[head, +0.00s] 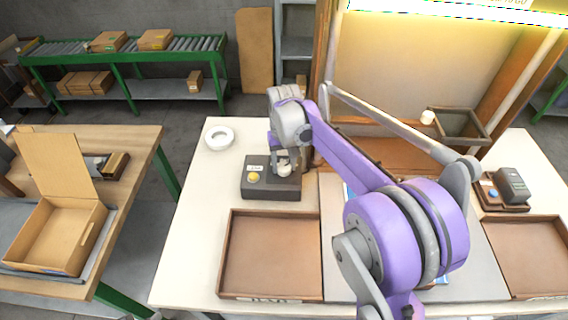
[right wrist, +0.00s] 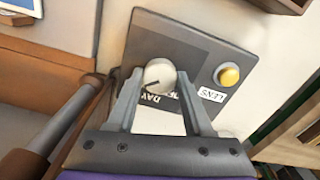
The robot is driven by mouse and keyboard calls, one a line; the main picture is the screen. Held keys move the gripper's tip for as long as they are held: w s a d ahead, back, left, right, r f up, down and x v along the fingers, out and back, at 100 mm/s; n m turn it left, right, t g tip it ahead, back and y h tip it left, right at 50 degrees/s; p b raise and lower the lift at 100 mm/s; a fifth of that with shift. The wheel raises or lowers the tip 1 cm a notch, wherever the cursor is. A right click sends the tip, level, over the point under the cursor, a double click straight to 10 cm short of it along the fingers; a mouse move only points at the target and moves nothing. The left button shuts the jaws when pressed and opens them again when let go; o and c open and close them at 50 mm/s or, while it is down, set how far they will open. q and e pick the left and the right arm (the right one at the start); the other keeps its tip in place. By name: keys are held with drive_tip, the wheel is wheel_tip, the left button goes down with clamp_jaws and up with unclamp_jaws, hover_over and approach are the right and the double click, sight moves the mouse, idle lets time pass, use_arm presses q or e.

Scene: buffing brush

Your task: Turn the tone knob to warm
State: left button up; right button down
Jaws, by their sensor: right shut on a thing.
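The tone knob is a round, pale knob (right wrist: 158,72) with a dark pointer line, on a dark control box (head: 257,189). The box also shows in the right wrist view (right wrist: 195,45). My right gripper (head: 285,163) reaches down over the box from above. In the right wrist view its two fingers (right wrist: 160,80) stand on either side of the knob, shut on it. The pointer line slants toward the lower left of that view. A label below the knob reads DAY, with other lettering partly hidden by a finger. My left gripper is not in view.
A yellow button (head: 254,177) with a LENS label (right wrist: 211,95) sits beside the knob. An empty brown tray (head: 227,262) lies in front of the box. A white ring (head: 212,143) lies behind it to the left. My right arm covers the table's middle.

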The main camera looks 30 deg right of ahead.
sight(284, 166)
idle(0.3)
drive_tip(key=shift+c, duration=1.5)
unclamp_jaws()
drive_tip(key=shift+r, duration=0.1)
wheel_tip(284, 166, up, 11)
drive_tip(key=shift+p, duration=0.35)
drive_tip(key=shift+f, duration=0.2)
drive_tip(key=s+a+f+n+t, duration=0.1)
drive_tip(key=s+a+f, duration=0.2)
drive_tip(key=s, duration=0.4)
drive_tip(key=s+a+f+n+t, duration=0.1)
drive_tip(key=s+a+f+t, duration=0.1)
drive_tip(key=s+f, duration=0.3)
drive_tip(key=s+a+f+n+t, duration=0.1)
drive_tip(key=s+a+f, duration=0.3)
drive_tip(key=s, duration=0.5)
drive_tip(key=shift+s+a+f+n+t, duration=0.25)
drive_tip(key=shift+a+n+t, duration=0.05)
drive_tip(key=shift+a+t, duration=0.35)
